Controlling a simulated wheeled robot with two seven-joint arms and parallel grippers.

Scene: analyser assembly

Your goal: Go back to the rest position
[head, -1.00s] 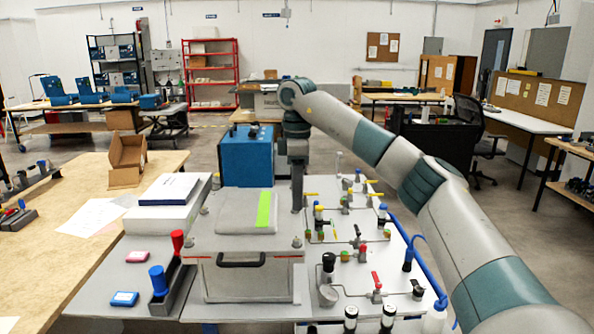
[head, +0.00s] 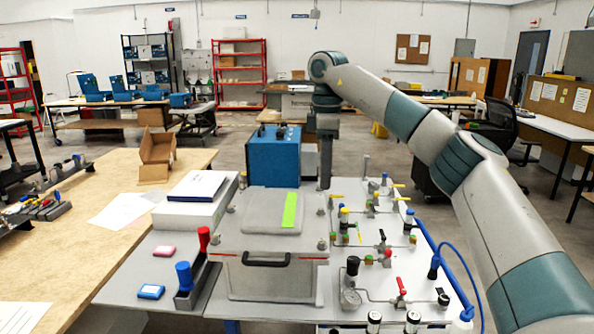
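My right arm comes in from the right edge and reaches across above the analyser table. My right gripper (head: 325,180) hangs down at its end, behind the grey lidded box (head: 268,275) and beside the blue box (head: 275,158). Its fingers look narrow and close together, but they are too small to tell open from shut. I cannot make out anything held in it. My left arm and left gripper are not in the picture.
A panel with valves, a gauge and pipes (head: 395,250) lies under my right arm, with a blue hose (head: 462,270) at its right edge. Red and blue handled tools (head: 185,278) stand left of the grey box. A wooden table (head: 60,265) is at the left.

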